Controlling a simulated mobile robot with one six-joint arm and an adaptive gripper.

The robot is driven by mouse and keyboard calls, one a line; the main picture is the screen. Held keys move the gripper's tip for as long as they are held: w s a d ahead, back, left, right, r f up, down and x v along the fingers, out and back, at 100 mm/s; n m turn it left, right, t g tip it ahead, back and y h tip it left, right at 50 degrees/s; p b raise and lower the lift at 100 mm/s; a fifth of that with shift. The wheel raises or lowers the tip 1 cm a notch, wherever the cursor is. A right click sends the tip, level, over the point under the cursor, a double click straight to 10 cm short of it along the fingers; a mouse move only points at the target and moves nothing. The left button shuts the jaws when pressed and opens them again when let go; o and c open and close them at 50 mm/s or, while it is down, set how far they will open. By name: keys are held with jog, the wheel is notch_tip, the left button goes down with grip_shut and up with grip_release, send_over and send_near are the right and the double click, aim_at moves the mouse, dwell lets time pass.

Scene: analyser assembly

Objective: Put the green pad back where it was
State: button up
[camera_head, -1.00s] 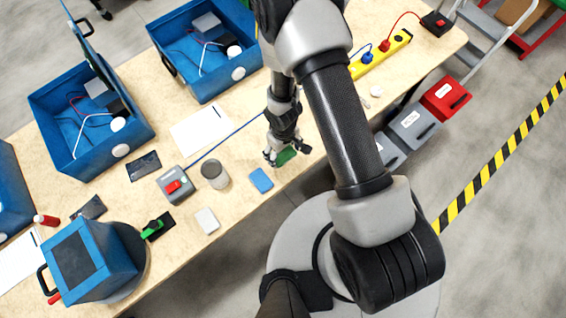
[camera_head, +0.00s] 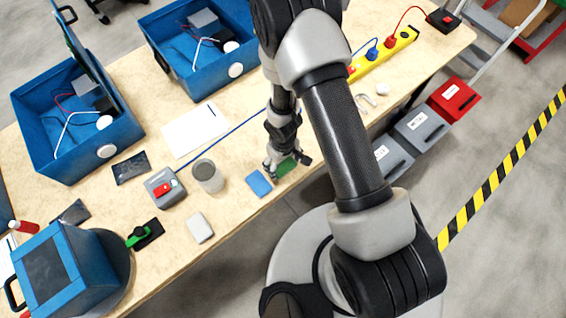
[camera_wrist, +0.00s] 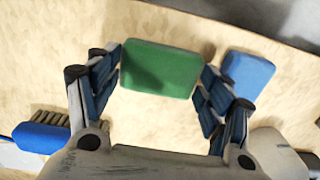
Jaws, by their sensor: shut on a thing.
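The green pad (camera_head: 287,169) is between the fingers of my gripper (camera_head: 284,160), near the table's front edge. In the wrist view, the green pad (camera_wrist: 160,68) spans the space between the two fingers of my gripper (camera_wrist: 161,75), which is shut on it at its left and right ends. The pad looks flat, close over the tabletop; I cannot tell whether it touches it. The blue pad (camera_head: 260,183) lies on the table just left of the gripper, and it also shows in the wrist view (camera_wrist: 250,74). A whitish pad (camera_head: 201,227) lies further left.
A grey jar (camera_head: 208,177) and a grey box with a red switch (camera_head: 165,188) stand left of the blue pad. White paper (camera_head: 195,130) lies behind. A yellow power strip (camera_head: 385,52) is at the back right. A blue brush (camera_wrist: 40,137) shows in the wrist view.

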jog(key=o, duration=1)
jog(key=shift+r, duration=0.1)
notch_tip(320, 180, up, 12)
jog(key=p, duration=1.2)
notch_tip(320, 180, up, 12)
jog(key=m+t, duration=0.1)
send_over(283, 165)
jog(key=w+d, duration=0.3)
jog(key=w, duration=0.2)
jog(key=d+r+m+t, duration=0.15)
jog(key=d+r, duration=0.25)
jog(key=r, duration=1)
jog(key=s+d+r+m, duration=0.1)
jog(key=s+r, duration=0.5)
jog(key=s+d+r+m+t, duration=0.1)
jog(key=s+r+m, duration=0.1)
jog(key=s+r, duration=0.4)
jog(key=s+d+r+m+t, duration=0.1)
jog(key=s+r, duration=0.5)
jog(key=shift+s+d+r, duration=0.2)
jog(key=shift+d+r, duration=0.1)
jog(key=shift+d, duration=0.1)
